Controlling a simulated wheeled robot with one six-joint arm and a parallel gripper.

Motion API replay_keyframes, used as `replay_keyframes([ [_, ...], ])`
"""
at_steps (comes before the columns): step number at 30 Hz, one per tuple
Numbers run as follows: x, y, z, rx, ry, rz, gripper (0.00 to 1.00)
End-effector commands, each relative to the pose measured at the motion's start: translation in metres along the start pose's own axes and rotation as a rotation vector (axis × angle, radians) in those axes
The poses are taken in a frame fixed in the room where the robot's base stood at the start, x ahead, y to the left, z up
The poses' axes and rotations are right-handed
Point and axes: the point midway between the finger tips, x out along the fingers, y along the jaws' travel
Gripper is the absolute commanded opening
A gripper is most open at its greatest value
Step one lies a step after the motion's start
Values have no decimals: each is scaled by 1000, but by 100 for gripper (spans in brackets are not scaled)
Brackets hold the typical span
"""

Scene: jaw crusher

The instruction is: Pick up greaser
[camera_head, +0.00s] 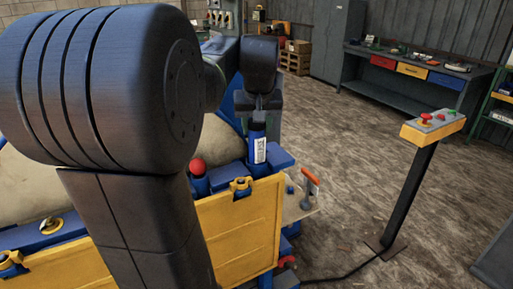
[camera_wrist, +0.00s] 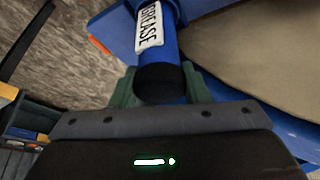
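The greaser is a blue cylinder with a white label and a black end. It stands upright at the edge of the blue and yellow machine in the head view (camera_head: 259,148). In the wrist view (camera_wrist: 165,52) its label reads GREASE and its black end faces me. My gripper (camera_wrist: 162,88) has its green fingers on either side of the greaser, close to it. Whether they press on it I cannot tell. In the head view my gripper (camera_head: 261,105) is directly above the greaser, and its fingertips are hard to make out.
A red ball-topped part (camera_head: 197,167) stands left of the greaser. A yellow panel (camera_head: 237,232) hangs below. An orange-handled tool (camera_head: 310,178) is on the right ledge. A control pedestal (camera_head: 432,125) and a workbench (camera_head: 415,92) stand beyond, with open floor between.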

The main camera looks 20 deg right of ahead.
Motion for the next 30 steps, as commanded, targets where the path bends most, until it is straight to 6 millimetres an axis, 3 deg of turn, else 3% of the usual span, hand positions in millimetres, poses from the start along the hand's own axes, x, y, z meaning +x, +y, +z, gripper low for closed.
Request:
replay_keyframes([
  [2, 0, 0, 0, 0, 0, 0, 0],
  [17, -7, 0, -3, 0, 3, 1, 0],
  [30, -56, 0, -23, 0, 2, 1, 0],
])
